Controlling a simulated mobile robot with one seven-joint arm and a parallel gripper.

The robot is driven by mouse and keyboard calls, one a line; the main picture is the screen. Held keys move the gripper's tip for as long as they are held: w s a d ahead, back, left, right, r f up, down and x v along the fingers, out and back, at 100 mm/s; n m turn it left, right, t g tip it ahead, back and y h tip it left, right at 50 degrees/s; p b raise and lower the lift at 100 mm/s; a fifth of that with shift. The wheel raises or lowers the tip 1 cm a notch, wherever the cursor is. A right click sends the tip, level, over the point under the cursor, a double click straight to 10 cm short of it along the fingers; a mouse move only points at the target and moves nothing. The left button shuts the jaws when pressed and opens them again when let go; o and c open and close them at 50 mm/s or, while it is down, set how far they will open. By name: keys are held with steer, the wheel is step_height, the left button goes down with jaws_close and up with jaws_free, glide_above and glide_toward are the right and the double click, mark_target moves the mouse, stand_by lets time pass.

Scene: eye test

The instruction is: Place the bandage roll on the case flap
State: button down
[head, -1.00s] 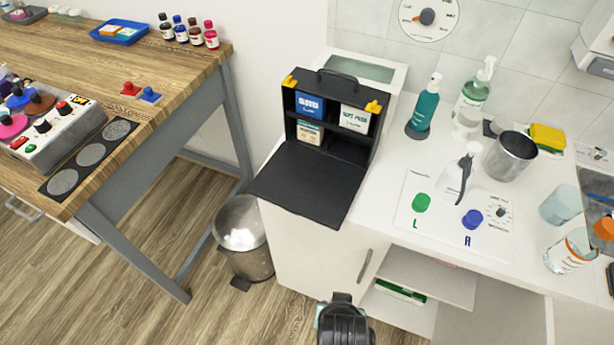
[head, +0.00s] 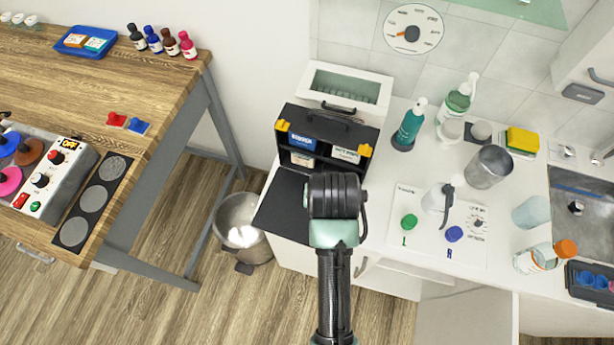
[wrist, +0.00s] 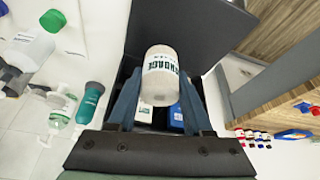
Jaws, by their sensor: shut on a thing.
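The bandage roll (wrist: 160,76) is a pale cylinder with dark lettering. In the wrist view my gripper (wrist: 161,92) is shut on it, one blue finger on each side. The black case (head: 325,122) stands open on the white counter, its flat black flap (head: 279,207) folded out in front. In the wrist view the flap (wrist: 190,25) lies beyond the roll; I cannot tell the gap between them. In the head view my arm covers the flap's right part and hides the fingers and roll.
Boxes, one blue (head: 302,143) and one white (head: 344,154), sit in the case. A teal bottle (head: 409,126) stands right of it. A metal bin (head: 240,228) is on the floor to the left. The visible left part of the flap is bare.

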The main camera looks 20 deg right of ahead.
steer(key=f, duration=0.4)
steer(key=shift+s+f, duration=0.15)
steer(key=shift+s, duration=0.2)
steer(key=shift+w+f+p, duration=0.1)
steer(key=shift+f+p, duration=0.25)
steer(key=shift+f, duration=2.15)
steer(key=shift+c, duration=1.6)
jaws_free()
steer(key=v, duration=1.2)
